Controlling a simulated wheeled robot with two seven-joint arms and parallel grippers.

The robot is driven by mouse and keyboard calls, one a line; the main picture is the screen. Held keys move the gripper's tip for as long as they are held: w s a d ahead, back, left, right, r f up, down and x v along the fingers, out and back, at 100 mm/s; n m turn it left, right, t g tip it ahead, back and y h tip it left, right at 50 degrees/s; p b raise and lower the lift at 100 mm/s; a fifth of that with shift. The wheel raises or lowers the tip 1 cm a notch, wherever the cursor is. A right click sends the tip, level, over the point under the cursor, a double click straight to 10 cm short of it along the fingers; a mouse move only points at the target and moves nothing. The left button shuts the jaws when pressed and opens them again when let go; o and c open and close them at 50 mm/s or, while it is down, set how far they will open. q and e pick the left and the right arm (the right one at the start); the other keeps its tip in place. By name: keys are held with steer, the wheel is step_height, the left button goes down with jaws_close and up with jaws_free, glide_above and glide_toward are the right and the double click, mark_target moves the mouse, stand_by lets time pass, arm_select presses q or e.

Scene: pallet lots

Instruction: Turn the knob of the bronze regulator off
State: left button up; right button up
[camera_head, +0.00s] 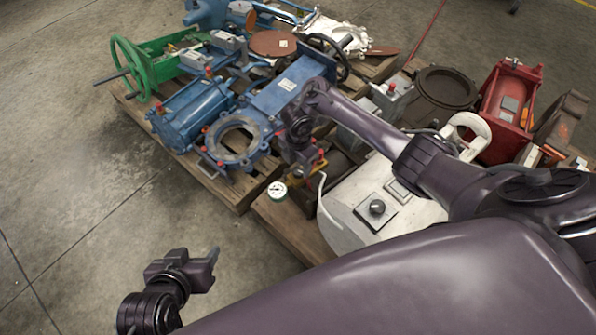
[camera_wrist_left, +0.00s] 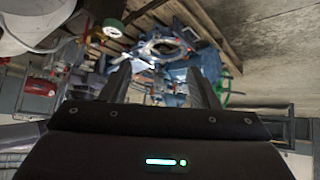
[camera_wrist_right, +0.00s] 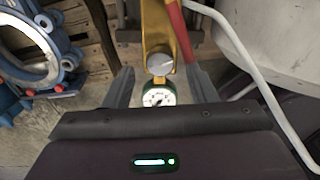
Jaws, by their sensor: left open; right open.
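The bronze regulator (camera_wrist_right: 158,28) shows as a yellow-bronze body in the right wrist view, with a round silver-grey knob (camera_wrist_right: 160,64) at its near end. A white dial gauge with a green rim (camera_wrist_right: 158,94) sits just below the knob. In the head view the gauge (camera_head: 277,190) shows, but my right gripper (camera_head: 305,160) hides most of the regulator. My right gripper is open, its fingers either side of the knob and gauge with visible gaps. My left gripper (camera_head: 207,268) is open and empty over bare floor, apart from the pallet. The gauge also shows in the left wrist view (camera_wrist_left: 112,28).
Blue valves (camera_head: 195,112), a green handwheel valve (camera_head: 140,68) and red equipment (camera_head: 508,105) crowd the pallets. A white housing (camera_head: 345,205) with a black knob stands right of the regulator. A white cable (camera_wrist_right: 262,75) and a red handle lie close to it. Floor at left is clear.

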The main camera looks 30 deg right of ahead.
mark_target(298, 171)
step_height(298, 171, down, 3)
steer(key=shift+b, duration=0.55)
arm_select(q)
steer(key=w+d+r+t+h, duration=0.1)
steer(key=w+r+t+h, duration=0.1)
steer(key=w+r+t, duration=0.3)
step_height(298, 171, up, 5)
steer(key=shift+w+d+f+t, duration=0.2)
steer(key=shift+w+d+t, duration=0.15)
steer(key=shift+w, duration=0.6)
arm_select(e)
steer(key=shift+c, duration=0.2)
steer(key=c, duration=0.9)
